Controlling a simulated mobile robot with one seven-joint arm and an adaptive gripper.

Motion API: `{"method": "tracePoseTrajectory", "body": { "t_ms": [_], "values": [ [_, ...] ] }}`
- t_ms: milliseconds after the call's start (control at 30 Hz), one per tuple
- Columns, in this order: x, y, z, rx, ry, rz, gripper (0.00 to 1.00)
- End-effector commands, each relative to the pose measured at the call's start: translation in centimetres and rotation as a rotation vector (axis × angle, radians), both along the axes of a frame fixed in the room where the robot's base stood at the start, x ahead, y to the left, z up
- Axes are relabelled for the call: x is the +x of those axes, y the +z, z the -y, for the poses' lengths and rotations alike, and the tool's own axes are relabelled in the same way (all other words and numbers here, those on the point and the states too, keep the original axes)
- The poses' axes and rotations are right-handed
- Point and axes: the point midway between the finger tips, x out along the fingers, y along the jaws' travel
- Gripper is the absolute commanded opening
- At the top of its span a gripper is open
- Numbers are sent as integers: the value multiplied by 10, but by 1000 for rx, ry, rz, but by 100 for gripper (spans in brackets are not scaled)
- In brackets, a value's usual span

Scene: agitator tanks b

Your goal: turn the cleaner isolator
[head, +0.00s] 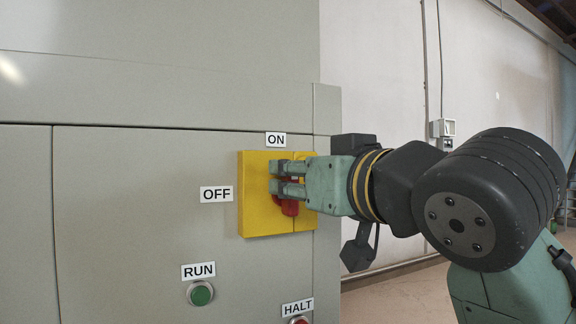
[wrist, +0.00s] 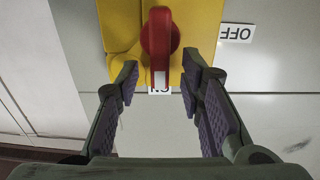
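The isolator is a red rotary handle (wrist: 160,40) on a yellow box (wrist: 120,28). In the wrist view, its white-marked end points toward the partly covered ON label. In the head view, the yellow box (head: 258,215) is on the cabinet front, and only part of the red handle (head: 290,208) shows behind my fingers. My gripper (head: 280,178) is in front of the box. In the wrist view, my gripper (wrist: 165,85) is open, with one finger on each side of the handle and visible gaps between. Whether the fingertips touch the box is unclear.
An ON label (head: 276,140) sits above the box and an OFF label (head: 216,194) to its left. Below are a green RUN button (head: 200,294) and a HALT button (head: 299,321) at the picture's bottom edge. The grey cabinet (head: 120,220) fills the left.

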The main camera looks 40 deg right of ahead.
Motion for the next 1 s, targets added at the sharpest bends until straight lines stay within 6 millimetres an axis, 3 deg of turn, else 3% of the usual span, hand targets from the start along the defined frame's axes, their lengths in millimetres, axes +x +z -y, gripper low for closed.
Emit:
{"method": "tracePoseTrajectory", "body": {
  "t_ms": [400,900,1000],
  "values": [
    [10,-1,3,0,0,1,35],
    [9,0,2,0,0,1,2],
    [9,0,2,0,0,1,0]
  ]
}}
